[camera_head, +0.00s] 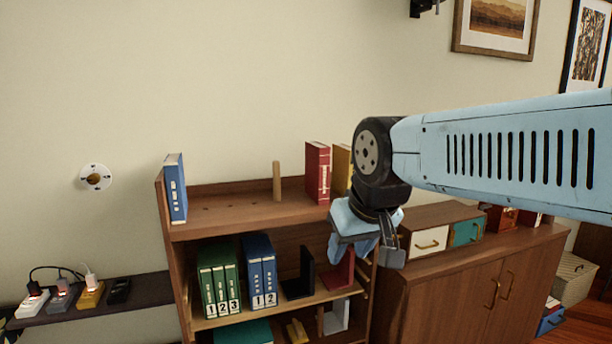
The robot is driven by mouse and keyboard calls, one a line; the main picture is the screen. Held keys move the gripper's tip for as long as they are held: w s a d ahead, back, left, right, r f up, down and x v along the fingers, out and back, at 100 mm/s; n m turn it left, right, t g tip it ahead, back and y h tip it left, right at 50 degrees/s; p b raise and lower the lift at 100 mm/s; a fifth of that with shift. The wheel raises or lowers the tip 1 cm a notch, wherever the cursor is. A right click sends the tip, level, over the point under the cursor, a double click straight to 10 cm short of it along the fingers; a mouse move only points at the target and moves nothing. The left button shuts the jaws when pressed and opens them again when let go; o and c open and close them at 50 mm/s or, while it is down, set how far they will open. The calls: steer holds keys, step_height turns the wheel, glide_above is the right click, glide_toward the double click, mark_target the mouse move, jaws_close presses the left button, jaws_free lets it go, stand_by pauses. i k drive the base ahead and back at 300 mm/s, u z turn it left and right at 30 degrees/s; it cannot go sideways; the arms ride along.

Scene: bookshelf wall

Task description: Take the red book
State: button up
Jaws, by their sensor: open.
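A red book (317,172) stands upright on the top shelf of the wooden bookshelf, near its right end. A yellow book (342,168) stands close to its right, partly hidden behind my arm. My gripper (368,258) is below and to the right of the red book, pointing down in front of the shelf's right side. It is open, with nothing seen between its fingers, and apart from the red book in the picture. It hides part of the shelf's right edge.
The bookshelf (250,211) has a blue book (175,188) and a wooden peg (277,181) on top. Green binders (219,278) and blue binders (260,272) stand below. A cabinet (470,290) with small drawers is at right. The top shelf is clear between the peg and blue book.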

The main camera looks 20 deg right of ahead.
mark_target(317, 155)
steer(key=k, duration=0.45)
steer(key=z, duration=0.75)
steer(key=i, duration=1.4)
steer(key=u, duration=0.2)
